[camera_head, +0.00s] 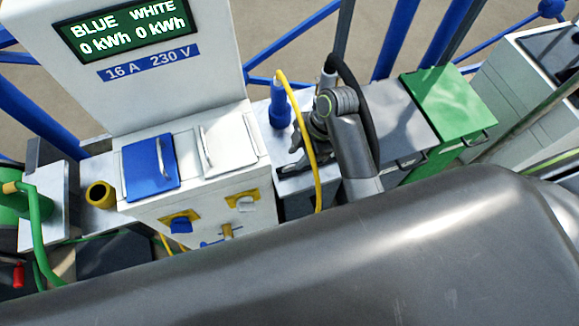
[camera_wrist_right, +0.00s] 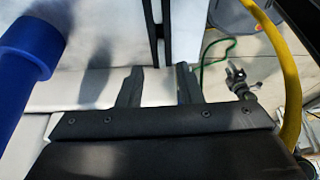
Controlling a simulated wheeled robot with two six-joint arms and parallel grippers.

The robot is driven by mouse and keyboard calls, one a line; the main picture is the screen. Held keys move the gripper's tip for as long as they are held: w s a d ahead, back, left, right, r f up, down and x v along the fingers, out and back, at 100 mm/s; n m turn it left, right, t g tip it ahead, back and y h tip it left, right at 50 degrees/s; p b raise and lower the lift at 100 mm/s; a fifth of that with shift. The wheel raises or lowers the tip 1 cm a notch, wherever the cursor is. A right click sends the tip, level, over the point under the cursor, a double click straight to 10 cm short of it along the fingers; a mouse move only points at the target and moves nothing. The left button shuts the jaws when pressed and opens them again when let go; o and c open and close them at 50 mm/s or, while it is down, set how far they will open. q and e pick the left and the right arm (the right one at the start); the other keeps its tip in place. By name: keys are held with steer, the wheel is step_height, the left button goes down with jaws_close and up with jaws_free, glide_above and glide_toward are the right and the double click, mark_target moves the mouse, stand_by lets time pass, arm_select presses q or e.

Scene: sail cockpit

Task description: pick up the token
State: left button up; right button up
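I cannot make out the token in either view. My right gripper (camera_head: 293,163) is above a pale ledge to the right of the white power pedestal (camera_head: 190,125), partly behind the yellow cable. In the right wrist view the two dark fingers of my right gripper (camera_wrist_right: 160,86) stand apart. No object shows clearly between them, and a pale surface lies behind. My left gripper is not seen in the head view.
A yellow cable (camera_head: 308,130) with a blue plug (camera_head: 279,104) hangs beside my right gripper. The pedestal has a blue lid (camera_head: 150,162) and a white lid (camera_head: 231,143). A yellow cup (camera_head: 101,194) stands left. Grey and green boxes (camera_head: 448,103) stand right.

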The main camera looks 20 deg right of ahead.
steer(key=shift+d+x, duration=0.2)
steer(key=shift+x, duration=1.6)
steer(key=shift+s+f, duration=0.1)
jaws_close()
step_height(320, 180, up, 9)
steer(key=p, duration=0.1)
step_height(320, 180, up, 6)
steer(key=p, duration=0.8)
glide_above(293, 165)
steer(key=shift+d, duration=0.25)
